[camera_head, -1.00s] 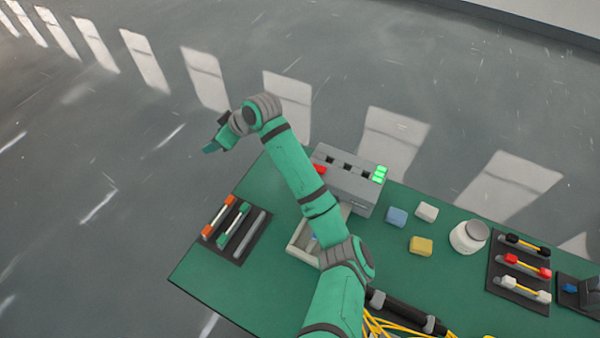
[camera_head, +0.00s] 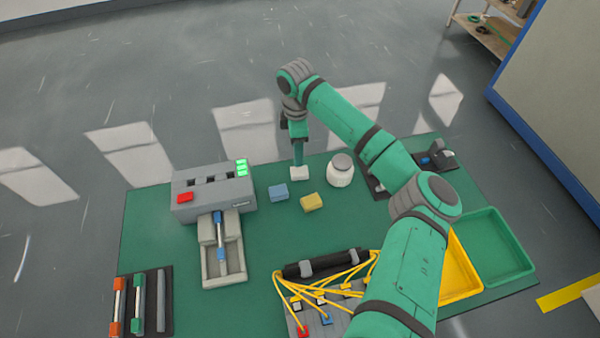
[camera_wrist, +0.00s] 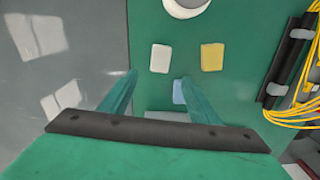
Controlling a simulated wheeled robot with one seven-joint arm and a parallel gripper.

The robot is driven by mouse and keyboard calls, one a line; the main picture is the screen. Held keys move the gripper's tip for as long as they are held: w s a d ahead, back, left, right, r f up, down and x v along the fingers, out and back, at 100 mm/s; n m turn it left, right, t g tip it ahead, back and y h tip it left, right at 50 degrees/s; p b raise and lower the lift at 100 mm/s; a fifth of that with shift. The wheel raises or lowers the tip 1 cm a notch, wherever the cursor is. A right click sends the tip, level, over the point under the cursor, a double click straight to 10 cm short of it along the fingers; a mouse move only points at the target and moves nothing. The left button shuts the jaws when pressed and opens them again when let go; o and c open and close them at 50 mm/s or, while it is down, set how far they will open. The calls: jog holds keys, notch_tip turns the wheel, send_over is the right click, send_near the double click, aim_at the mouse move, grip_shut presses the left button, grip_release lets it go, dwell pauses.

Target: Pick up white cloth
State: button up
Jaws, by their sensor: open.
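The white cloth (camera_head: 299,174) is a small folded block lying on the green table (camera_head: 275,235), near its far edge. In the wrist view the white cloth (camera_wrist: 160,58) lies just beyond the fingertips, centred between them. My gripper (camera_head: 298,160) points down over the cloth in the head view; the exact height gap is hard to tell. In the wrist view my gripper (camera_wrist: 159,78) has its two fingers spread apart with nothing between the tips.
A blue cloth (camera_head: 279,193) and a yellow cloth (camera_head: 312,202) lie close by. A white jar (camera_head: 341,172) stands to the right. A grey machine (camera_head: 213,196) stands to the left. Yellow cables (camera_head: 320,285) lie nearer, with yellow and green bins (camera_head: 497,245) at the right.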

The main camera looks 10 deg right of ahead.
send_over(298, 170)
notch_tip(298, 170, down, 5)
jog(key=shift+s+d+r, duration=0.1)
jog(key=shift+r, duration=0.1)
jog(key=shift+f, duration=3.05)
jog(key=c, duration=1.1)
